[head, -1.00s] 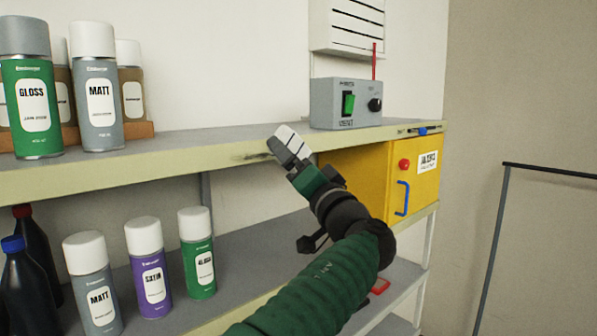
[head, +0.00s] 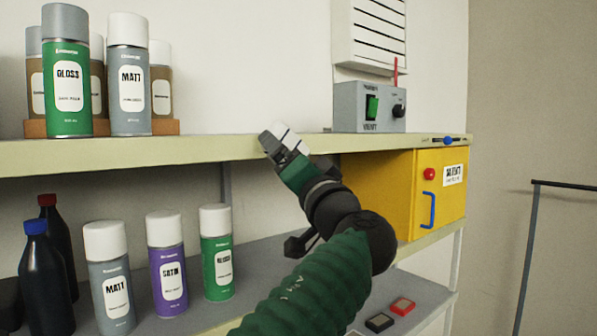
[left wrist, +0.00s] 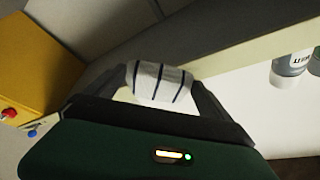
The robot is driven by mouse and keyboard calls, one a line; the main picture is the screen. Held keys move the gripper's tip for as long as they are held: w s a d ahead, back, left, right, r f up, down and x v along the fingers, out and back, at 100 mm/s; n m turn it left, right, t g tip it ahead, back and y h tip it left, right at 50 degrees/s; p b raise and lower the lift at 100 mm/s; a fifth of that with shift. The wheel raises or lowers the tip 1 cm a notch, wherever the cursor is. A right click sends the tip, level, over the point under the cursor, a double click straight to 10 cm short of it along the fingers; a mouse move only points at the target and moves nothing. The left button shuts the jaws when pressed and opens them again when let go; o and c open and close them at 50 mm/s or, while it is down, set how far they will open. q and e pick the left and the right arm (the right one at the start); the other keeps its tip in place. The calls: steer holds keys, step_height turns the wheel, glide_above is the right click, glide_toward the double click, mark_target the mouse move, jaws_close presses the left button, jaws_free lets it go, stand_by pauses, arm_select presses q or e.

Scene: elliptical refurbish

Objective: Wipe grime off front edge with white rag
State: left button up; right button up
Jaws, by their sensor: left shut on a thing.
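My left gripper (head: 279,143) is shut on a white rag (head: 290,134) with dark stripes. In the left wrist view, the rag (left wrist: 161,83) sits bunched between the two fingers of the gripper (left wrist: 165,85). In the head view, gripper and rag are at the front edge (head: 150,151) of the upper shelf, left of the yellow box. I cannot tell whether the rag touches the edge. No dark grime shows on the visible edge; the stretch behind the gripper is hidden. My right gripper is not in view.
Spray cans (head: 68,90) stand on the upper shelf at left, and more (head: 167,275) on the shelf below. A grey switch box (head: 365,108) stands on the upper shelf at right. A yellow box (head: 390,190) hangs below it. The upper shelf between cans and switch box is clear.

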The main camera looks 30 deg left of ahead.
arm_select(q)
steer(key=s+b, duration=0.1)
steer(key=s+a+b, duration=0.1)
steer(key=s, duration=0.1)
steer(key=shift+a+f, duration=0.1)
steer(key=shift+a, duration=0.05)
steer(key=s+b, duration=0.1)
steer(key=s+a+b, duration=0.1)
steer(key=s, duration=0.1)
steer(key=shift+a, duration=0.1)
steer(key=shift+d+b, duration=0.45)
steer(key=shift+d, duration=0.05)
glide_toward(252, 156)
steer(key=w+r, duration=0.2)
steer(key=shift+s+d+f+b, duration=0.1)
steer(key=shift+d+b, duration=0.3)
steer(key=shift+b, duration=0.05)
